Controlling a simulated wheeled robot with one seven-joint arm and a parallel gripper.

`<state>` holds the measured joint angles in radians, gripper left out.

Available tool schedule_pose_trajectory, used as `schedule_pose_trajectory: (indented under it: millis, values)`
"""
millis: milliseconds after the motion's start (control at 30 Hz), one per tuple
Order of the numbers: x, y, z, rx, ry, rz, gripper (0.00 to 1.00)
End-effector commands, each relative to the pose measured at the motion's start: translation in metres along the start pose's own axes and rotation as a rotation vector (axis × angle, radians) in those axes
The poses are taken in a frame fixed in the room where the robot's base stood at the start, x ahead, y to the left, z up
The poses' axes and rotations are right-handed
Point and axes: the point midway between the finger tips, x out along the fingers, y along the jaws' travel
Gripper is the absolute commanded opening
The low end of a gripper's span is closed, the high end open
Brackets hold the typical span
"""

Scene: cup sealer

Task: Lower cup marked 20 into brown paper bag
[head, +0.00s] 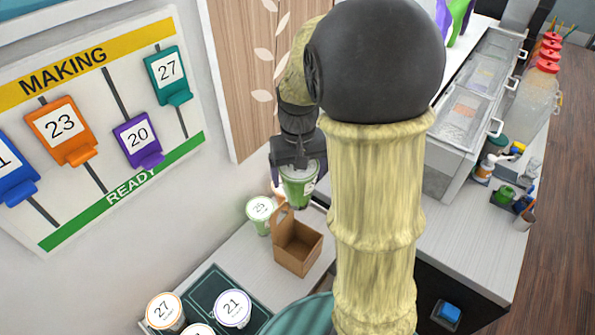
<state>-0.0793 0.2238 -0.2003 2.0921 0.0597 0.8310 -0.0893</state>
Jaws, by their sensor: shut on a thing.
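My gripper (294,160) is shut on a cup (298,186) with green contents and holds it upright in the air. The number on this cup cannot be read. The brown paper bag (297,245) stands open on the counter just below the cup. The cup's bottom appears above the bag's back edge and apart from the bag's floor. My arm covers the area to the right of the cup.
A cup marked 25 (260,212) stands left of the bag. Cups marked 21 (232,308) and 27 (164,310) stand in front, near a dark green tray (205,290). An order board (105,120) hangs at left. Lidded containers (475,100) stand at right.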

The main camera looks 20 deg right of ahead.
Motion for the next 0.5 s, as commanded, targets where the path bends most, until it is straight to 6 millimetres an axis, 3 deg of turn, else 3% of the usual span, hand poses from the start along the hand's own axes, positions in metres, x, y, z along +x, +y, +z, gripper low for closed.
schedule_pose_trajectory:
  millis: [500]
  values:
    - [0.0093, -0.0001, -0.0003, 0.000, 0.001, 0.000, 0.45]
